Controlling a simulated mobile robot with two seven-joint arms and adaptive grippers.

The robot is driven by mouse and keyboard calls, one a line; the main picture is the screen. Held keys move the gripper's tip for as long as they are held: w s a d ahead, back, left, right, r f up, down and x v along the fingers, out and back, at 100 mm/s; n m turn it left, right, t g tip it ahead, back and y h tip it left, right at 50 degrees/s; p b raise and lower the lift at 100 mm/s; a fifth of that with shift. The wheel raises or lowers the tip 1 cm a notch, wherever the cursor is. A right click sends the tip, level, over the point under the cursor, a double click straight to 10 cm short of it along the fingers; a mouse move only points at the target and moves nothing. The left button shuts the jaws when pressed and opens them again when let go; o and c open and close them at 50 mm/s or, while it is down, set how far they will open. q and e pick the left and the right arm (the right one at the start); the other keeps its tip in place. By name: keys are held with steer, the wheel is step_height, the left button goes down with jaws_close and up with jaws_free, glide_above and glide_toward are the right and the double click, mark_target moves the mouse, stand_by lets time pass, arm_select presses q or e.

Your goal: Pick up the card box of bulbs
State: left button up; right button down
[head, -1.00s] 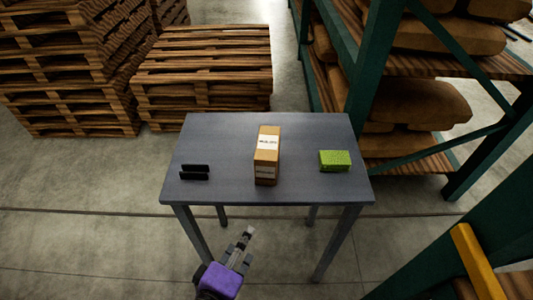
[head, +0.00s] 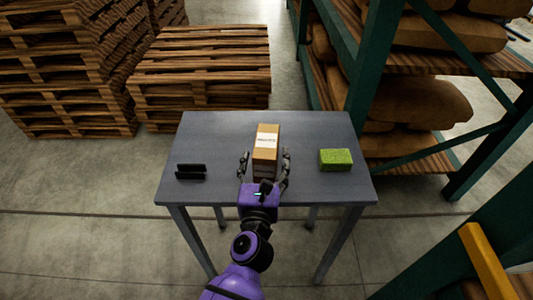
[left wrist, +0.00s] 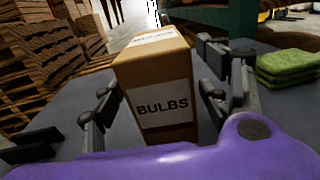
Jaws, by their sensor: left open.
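The card box of bulbs (head: 265,142) stands upright in the middle of the grey table (head: 215,135). It is brown with white labels, and in the left wrist view the box (left wrist: 157,80) shows the word BULBS. My left gripper (head: 265,165) is open at the near end of the box, with one finger on each side. In the left wrist view the fingers of my left gripper (left wrist: 165,100) stand apart from the box sides, with gaps showing. The lower near part of the box is hidden behind the gripper in the head view. My right gripper is not in view.
A green sponge-like block (head: 335,160) lies to the right on the table, and a black slotted holder (head: 191,171) lies to the left. Wooden pallets (head: 200,75) stand behind. A green rack (head: 372,70) with sacks stands at the right.

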arm_select(q)
steer(key=w, duration=0.3)
steer(key=shift+w+d+f, duration=0.1)
steer(key=shift+w+d, duration=0.1)
steer(key=shift+w, duration=0.2)
steer(key=c, duration=1.5)
